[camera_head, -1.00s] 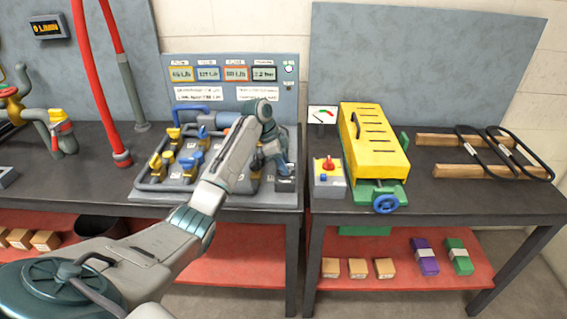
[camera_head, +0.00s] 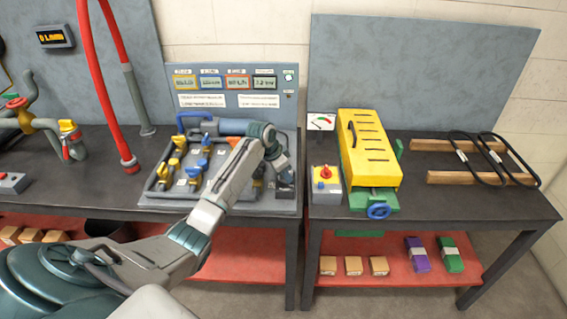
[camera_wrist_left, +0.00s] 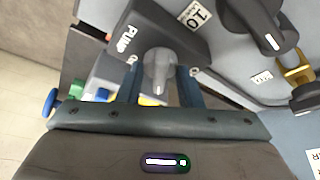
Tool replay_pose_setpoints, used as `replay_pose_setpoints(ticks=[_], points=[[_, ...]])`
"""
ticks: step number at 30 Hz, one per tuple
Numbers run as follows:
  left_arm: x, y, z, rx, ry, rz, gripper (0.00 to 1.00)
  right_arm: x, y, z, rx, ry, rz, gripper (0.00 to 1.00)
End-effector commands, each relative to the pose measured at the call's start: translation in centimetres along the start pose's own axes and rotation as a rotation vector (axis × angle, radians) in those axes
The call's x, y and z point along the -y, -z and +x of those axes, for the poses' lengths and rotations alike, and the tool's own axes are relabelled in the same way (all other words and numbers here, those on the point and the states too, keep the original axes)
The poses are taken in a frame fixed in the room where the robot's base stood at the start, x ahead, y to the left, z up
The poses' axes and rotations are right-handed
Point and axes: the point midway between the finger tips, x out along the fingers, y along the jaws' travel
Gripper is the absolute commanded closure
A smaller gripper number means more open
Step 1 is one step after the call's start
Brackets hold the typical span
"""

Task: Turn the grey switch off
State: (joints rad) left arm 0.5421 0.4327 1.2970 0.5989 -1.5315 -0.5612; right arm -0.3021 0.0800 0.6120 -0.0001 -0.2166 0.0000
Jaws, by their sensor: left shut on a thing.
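The grey switch (camera_wrist_left: 158,72) is a grey knob on a dark box marked PUMP (camera_wrist_left: 135,38), seen in the left wrist view. My left gripper (camera_wrist_left: 162,88) has one finger on each side of the knob and is shut on it. In the head view the left gripper (camera_head: 284,176) reaches the lower right corner of the grey panel board (camera_head: 225,204), at the dark box. My arm and gripper hide the knob in that view. My right gripper is not in view.
Blue and yellow valves (camera_head: 180,160) sit on the board left of my gripper. A control box with a red knob (camera_head: 325,182) and a yellow machine (camera_head: 370,155) stand on the right table, across a narrow gap. Red hoses (camera_head: 100,90) hang at left.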

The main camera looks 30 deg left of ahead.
Motion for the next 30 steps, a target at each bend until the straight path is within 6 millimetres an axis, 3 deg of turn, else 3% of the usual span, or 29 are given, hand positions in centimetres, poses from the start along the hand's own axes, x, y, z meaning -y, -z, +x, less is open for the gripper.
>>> replay_pose_setpoints(ticks=[1,15,30], points=[[-0.1,0.4,-0.8,-0.002,0.016,-0.038,0.9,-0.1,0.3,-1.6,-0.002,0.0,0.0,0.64],[-0.3,0.5,-0.7,-0.004,0.188,-0.45,0.9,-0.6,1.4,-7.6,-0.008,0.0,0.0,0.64],[-0.4,0.6,-0.3,-0.006,0.343,-0.824,0.9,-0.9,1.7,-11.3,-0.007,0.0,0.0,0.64]])
